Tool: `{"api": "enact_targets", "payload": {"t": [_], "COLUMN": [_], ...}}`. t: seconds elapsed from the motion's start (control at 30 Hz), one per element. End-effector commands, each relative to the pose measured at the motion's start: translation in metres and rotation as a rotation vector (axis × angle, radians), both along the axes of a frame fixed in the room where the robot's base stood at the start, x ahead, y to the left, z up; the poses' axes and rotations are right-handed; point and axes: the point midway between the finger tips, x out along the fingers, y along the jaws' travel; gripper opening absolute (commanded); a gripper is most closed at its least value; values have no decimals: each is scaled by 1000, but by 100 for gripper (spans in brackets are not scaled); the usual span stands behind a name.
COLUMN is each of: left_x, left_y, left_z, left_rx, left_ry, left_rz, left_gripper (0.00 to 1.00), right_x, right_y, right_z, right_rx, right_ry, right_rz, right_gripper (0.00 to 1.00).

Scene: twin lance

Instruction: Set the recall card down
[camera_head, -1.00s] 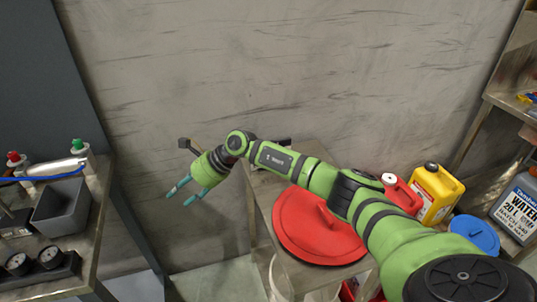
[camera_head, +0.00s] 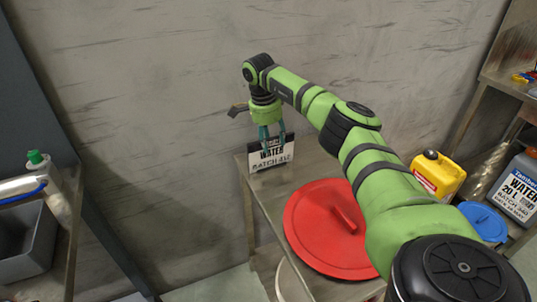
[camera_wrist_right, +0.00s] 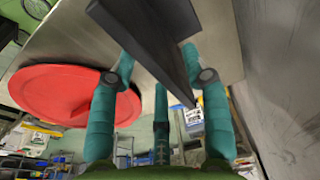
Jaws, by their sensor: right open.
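The recall card (camera_head: 271,155), a white card with a dark top edge reading "WATER" and "BATCH", stands roughly upright on the metal table (camera_head: 262,190), near its far left corner. My right gripper (camera_head: 272,138) points down just above and behind the card's top, its teal fingers spread. In the right wrist view, a dark slab (camera_wrist_right: 150,35), seemingly the card's stand, lies between and beyond the open fingers (camera_wrist_right: 160,85). Whether a finger touches it cannot be told. My left gripper is not in view.
A round red lid (camera_head: 310,235) with a handle lies on the same table, right of the card. A yellow jug (camera_head: 437,174), a blue lid (camera_head: 482,221) and a grey water container (camera_head: 520,188) are at the right. A grey bin (camera_head: 22,245) stands on the left bench. The wall is close behind.

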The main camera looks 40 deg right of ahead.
Motion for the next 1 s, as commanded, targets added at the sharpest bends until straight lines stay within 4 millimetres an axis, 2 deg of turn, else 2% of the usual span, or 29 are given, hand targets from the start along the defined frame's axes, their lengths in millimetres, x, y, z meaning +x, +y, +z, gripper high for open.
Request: {"api": "enact_targets", "payload": {"t": [0.2, 0.3, 1.0], "left_x": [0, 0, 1], "left_y": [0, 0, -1], "left_z": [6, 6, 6], "left_rx": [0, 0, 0], "left_ry": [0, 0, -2], "left_rz": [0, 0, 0], "left_gripper": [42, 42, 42], "right_x": [-4, -4, -4], "right_y": [-4, -5, -5], "right_z": [-33, -40, -46], "right_rx": [1, 1, 1], "right_ry": [3, -1, 0], "right_rz": [0, -1, 0], "right_gripper": [48, 48, 48]}}
